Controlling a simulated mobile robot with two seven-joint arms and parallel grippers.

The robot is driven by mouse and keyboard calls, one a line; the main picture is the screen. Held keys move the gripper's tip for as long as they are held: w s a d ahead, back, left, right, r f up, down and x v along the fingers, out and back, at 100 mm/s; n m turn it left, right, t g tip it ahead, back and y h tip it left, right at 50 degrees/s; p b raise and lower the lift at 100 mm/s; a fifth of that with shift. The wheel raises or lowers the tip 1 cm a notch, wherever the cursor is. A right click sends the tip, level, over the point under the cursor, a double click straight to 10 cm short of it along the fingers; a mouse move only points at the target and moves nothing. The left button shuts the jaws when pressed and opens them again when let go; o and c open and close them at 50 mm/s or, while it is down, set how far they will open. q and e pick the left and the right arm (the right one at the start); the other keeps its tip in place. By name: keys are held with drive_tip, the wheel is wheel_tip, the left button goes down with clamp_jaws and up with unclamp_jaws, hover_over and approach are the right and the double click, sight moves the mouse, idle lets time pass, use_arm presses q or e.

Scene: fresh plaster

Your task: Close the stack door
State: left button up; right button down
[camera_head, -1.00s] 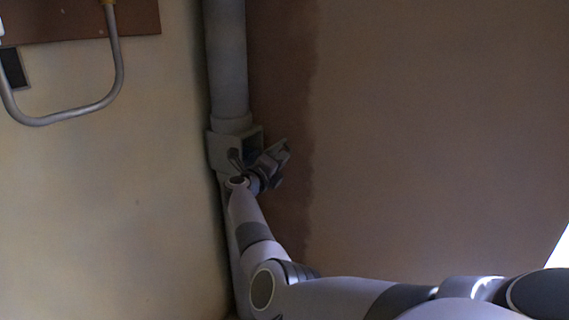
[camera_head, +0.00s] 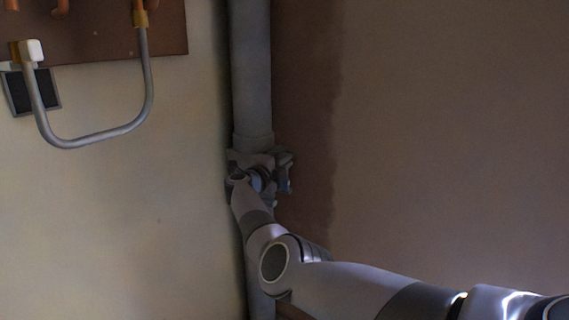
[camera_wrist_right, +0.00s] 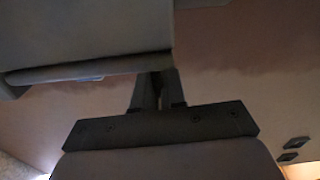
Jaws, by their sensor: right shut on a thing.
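The grey stack pipe (camera_head: 251,85) runs down the corner between two walls, with a wider collar and box at mid-height. The stack door is at this box, mostly hidden by my right arm in the head view. My right gripper (camera_head: 268,178) is right at the box front. In the right wrist view my right gripper (camera_wrist_right: 156,90) has its fingers close together, their tips at the edge of a broad grey slab, seemingly the stack door (camera_wrist_right: 90,40). I cannot tell how far open the door stands. My left gripper is not in view.
A brown board (camera_head: 115,35) with a bent grey pipe (camera_head: 95,140) and a small black panel (camera_head: 38,92) is on the left wall. The brown plaster wall (camera_head: 450,130) at right is bare, with a darker strip beside the stack.

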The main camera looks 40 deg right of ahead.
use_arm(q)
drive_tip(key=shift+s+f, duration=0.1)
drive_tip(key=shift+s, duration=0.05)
use_arm(e)
drive_tip(key=shift+r, duration=0.2)
drive_tip(key=c, duration=1.2)
unclamp_jaws()
drive_tip(key=shift+w, duration=0.1)
drive_tip(key=shift+f, duration=0.1)
drive_tip(key=shift+a+p, duration=0.3)
drive_tip(key=shift+a, duration=0.2)
use_arm(q)
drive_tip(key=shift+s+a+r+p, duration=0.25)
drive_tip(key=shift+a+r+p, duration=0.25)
drive_tip(key=shift+p, duration=0.35)
use_arm(e)
drive_tip(key=v, duration=0.6)
drive_tip(key=shift+s, duration=0.2)
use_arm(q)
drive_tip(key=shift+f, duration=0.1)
